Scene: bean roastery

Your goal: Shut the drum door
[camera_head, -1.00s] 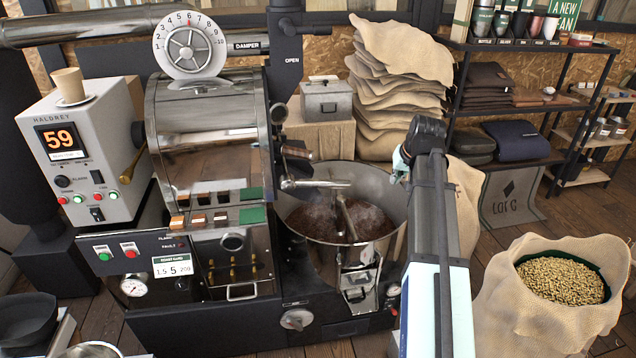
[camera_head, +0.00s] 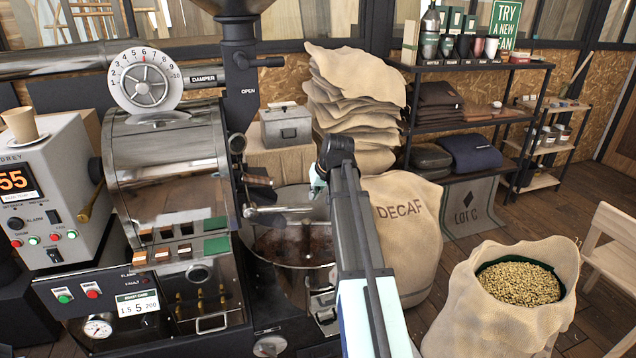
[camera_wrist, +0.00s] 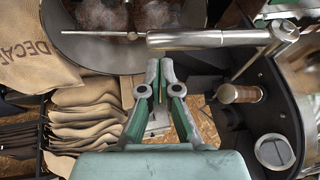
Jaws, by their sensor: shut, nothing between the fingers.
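The roaster drum (camera_head: 165,160) stands at the left in the head view. On its front right side is a metal lever (camera_head: 268,211), below a short dark wooden handle (camera_head: 258,180). In the wrist view the lever shows as a bright cylinder on a thin rod (camera_wrist: 186,39), running across just beyond my fingertips. The drum door itself is not clearly seen, and I cannot tell how far open it is. My gripper (camera_wrist: 160,68) is shut and empty, its tips close to the lever; contact cannot be told. In the head view my arm hides most of it.
The round cooling tray (camera_head: 290,262) with dark beans sits below the lever, partly behind my arm. A wooden-handled part (camera_wrist: 237,93) and a round sight glass (camera_wrist: 275,152) lie right in the wrist view. A DECAF sack (camera_head: 408,230) stands right of my arm.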

